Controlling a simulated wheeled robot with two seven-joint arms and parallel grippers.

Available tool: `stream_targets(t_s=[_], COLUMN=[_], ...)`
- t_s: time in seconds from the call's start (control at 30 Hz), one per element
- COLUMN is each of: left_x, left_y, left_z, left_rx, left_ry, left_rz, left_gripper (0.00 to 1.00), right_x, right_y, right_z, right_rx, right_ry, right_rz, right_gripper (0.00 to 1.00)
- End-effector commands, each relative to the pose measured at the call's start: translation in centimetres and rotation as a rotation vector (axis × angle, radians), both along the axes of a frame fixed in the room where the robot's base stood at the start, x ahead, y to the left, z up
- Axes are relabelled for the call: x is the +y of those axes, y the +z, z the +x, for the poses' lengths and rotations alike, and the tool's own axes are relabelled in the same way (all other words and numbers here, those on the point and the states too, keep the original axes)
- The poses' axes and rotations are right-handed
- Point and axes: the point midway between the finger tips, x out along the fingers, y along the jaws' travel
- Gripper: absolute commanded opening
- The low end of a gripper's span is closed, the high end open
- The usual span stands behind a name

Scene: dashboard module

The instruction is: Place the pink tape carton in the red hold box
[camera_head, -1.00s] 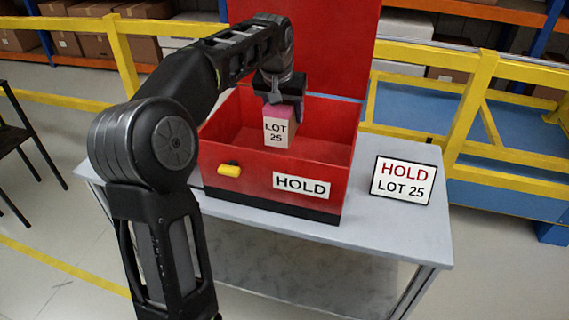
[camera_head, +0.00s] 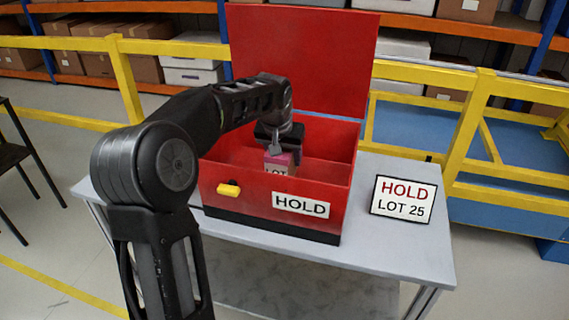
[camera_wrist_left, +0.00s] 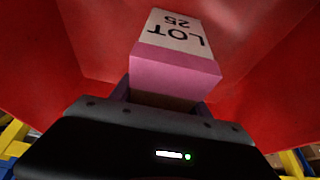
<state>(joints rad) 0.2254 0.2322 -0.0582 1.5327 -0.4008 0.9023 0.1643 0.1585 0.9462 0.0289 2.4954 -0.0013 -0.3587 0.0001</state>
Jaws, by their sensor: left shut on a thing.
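The pink tape carton (camera_head: 279,164) has a white label with LOT on it. It is inside the open red hold box (camera_head: 245,196), its lower part hidden by the front wall. My left gripper (camera_head: 281,148) is shut on the carton from above. In the left wrist view the carton (camera_wrist_left: 175,72) sticks out of the gripper (camera_wrist_left: 165,105), with red box walls around it. I cannot tell whether the carton touches the box floor. My right gripper is not in view.
The box stands on a grey table (camera_head: 390,250), its lid (camera_head: 305,55) raised at the back. A HOLD LOT 25 sign (camera_head: 403,200) stands right of the box. Yellow railings (camera_head: 470,120) run behind, and a black chair (camera_head: 15,155) is at far left.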

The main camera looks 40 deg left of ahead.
Motion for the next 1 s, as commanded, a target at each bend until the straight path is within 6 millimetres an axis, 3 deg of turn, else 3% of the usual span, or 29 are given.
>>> stream_targets(t_s=[0.17, 0.57, 0.6, 0.83, 1.0], left_x=[0.0, 0.0, 0.0, 0.0, 0.0], left_y=[-2.2, -2.8, -2.8, -2.8, -2.7], left_z=[0.0, 0.0, 0.0, 0.0, 0.0], left_rx=[0.0, -0.001, 0.001, 0.001, 0.001], left_ry=[-0.001, 0.0, 0.0, 0.0, 0.0], left_rz=[0.0, 0.0, 0.0, 0.0, 0.0], left_gripper=[0.0, 0.0, 0.56, 0.75, 0.76], right_x=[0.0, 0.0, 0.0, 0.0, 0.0], right_y=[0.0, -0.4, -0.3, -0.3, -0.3], right_z=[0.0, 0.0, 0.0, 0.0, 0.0], right_rx=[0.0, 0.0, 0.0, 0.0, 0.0], right_ry=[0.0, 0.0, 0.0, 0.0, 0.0], right_rz=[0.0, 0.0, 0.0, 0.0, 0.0], right_gripper=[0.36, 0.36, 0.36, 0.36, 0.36])
